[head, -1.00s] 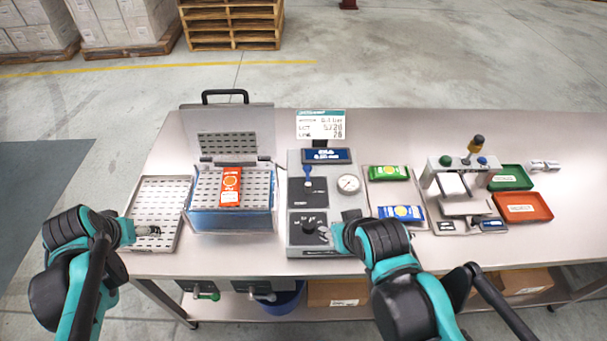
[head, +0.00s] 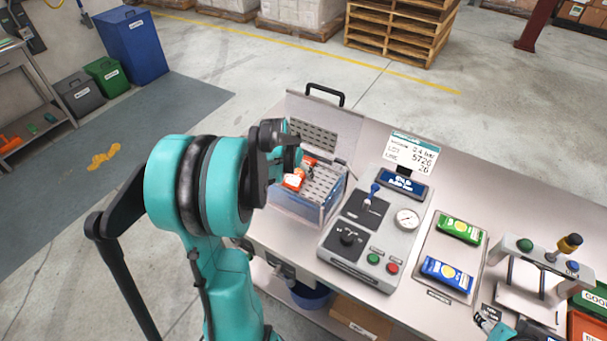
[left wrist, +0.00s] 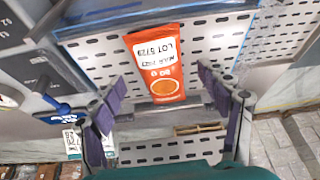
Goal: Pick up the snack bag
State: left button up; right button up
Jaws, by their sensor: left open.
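The snack bag is an orange pouch (head: 294,180) with a white label, lying on the perforated plate in the open clear-walled chamber (head: 331,207). My left gripper (head: 301,168) is over the chamber and hides part of the bag in the head view. In the left wrist view the orange bag (left wrist: 158,62) shows ahead of the open left fingers (left wrist: 161,92), roughly centred between them. Nothing is held between the fingers. A green bag (head: 460,230) and a blue bag (head: 446,274) lie on a tray to the right. My right gripper (head: 484,320) shows only partly at the bottom right edge.
The chamber's raised lid (head: 330,110) stands behind the bag. A grey control console (head: 345,255) with a gauge and knob stands right of the chamber. A small press stand (head: 535,262) and green and orange bins are farther right.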

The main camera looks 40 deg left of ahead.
pick_arm(q)
jog(key=x, duration=0.3)
jog(key=shift+s, duration=0.1)
jog(key=shift+r, duration=0.15)
jog(key=c, duration=1.2)
jog(key=shift+r, duration=0.1)
jog(key=shift+c, duration=0.2)
